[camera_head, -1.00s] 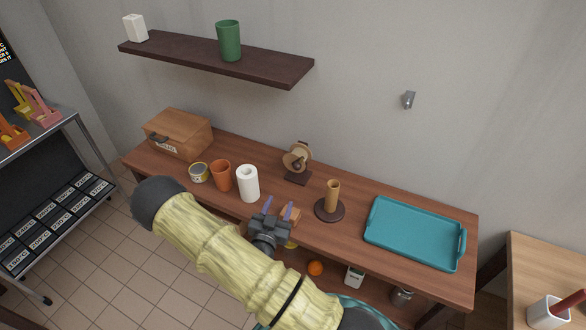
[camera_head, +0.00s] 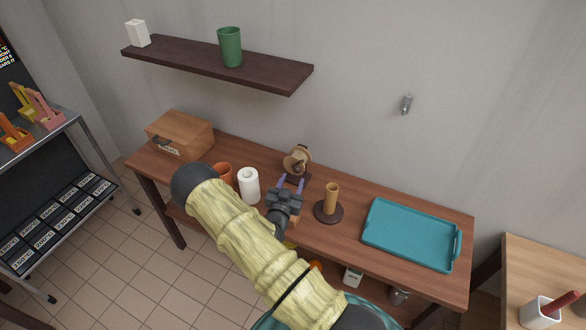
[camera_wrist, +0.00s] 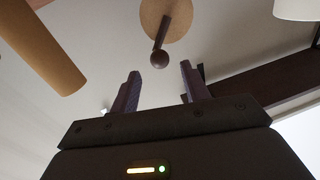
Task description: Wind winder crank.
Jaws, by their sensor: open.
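The winder (camera_head: 298,159) stands near the back of the wooden table, with a round tan disc on a dark base. In the wrist view, the disc (camera_wrist: 178,12) is at the top, and a dark crank (camera_wrist: 161,36) ends in a round knob (camera_wrist: 159,59). My gripper (camera_head: 292,183) is open and empty just in front of the winder. In the wrist view, the knob appears between and a little beyond the fingertips of my gripper (camera_wrist: 160,72). I cannot tell whether they touch it. The crank is hard to make out in the head view.
A white roll (camera_head: 249,186) and an orange cup (camera_head: 222,173) stand left of my gripper. A tan post on a dark round base (camera_head: 329,211) stands close on the right. A teal tray (camera_head: 410,235) lies farther right. A shelf (camera_head: 215,65) hangs above.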

